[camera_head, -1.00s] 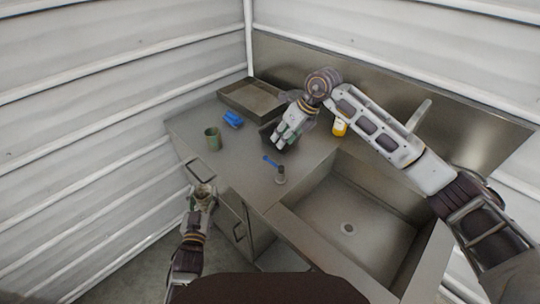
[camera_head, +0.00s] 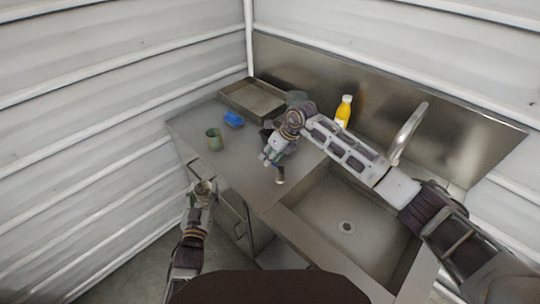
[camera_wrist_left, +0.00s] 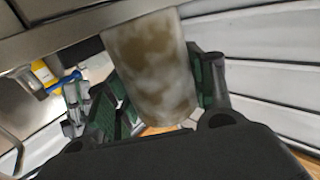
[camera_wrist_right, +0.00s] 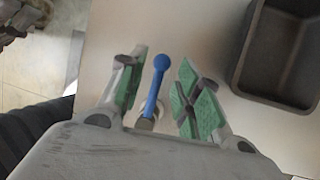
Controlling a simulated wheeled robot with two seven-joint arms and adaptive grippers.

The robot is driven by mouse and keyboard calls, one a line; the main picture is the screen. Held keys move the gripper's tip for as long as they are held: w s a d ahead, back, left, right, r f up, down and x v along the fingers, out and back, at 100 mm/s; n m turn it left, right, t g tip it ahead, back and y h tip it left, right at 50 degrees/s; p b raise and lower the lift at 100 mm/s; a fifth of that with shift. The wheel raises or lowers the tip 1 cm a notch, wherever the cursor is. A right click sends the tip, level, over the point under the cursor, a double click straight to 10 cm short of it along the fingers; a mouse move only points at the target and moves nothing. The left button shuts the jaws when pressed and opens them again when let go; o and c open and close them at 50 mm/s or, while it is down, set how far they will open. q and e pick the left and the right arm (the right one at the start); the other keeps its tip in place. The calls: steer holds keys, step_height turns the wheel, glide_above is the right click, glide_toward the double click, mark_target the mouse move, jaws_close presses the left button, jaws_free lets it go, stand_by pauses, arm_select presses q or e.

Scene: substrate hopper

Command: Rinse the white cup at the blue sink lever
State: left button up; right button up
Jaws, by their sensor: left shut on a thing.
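The white cup (camera_wrist_left: 152,65) has brown smudges and is held between the fingers of my left gripper (camera_head: 203,192). The cup (camera_head: 203,185) is in front of the counter's front edge, left of the sink. The blue lever (camera_wrist_right: 157,80) stands up between the two green-padded fingers of my right gripper (camera_wrist_right: 160,88), which is open, with visible gaps on both sides. In the head view the right gripper (camera_head: 270,158) covers most of the lever; only its dark base (camera_head: 280,176) shows on the counter.
The sink basin (camera_head: 318,205) lies right of the lever, with a faucet (camera_head: 412,130) behind it. A green cup (camera_head: 214,140), a blue sponge (camera_head: 233,119) and a metal tray (camera_head: 231,98) are on the left counter. A yellow bottle (camera_head: 343,112) stands behind.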

steer(key=shift+a+f, duration=0.1)
steer(key=shift+f, duration=0.15)
jaws_close()
stand_by(0.3)
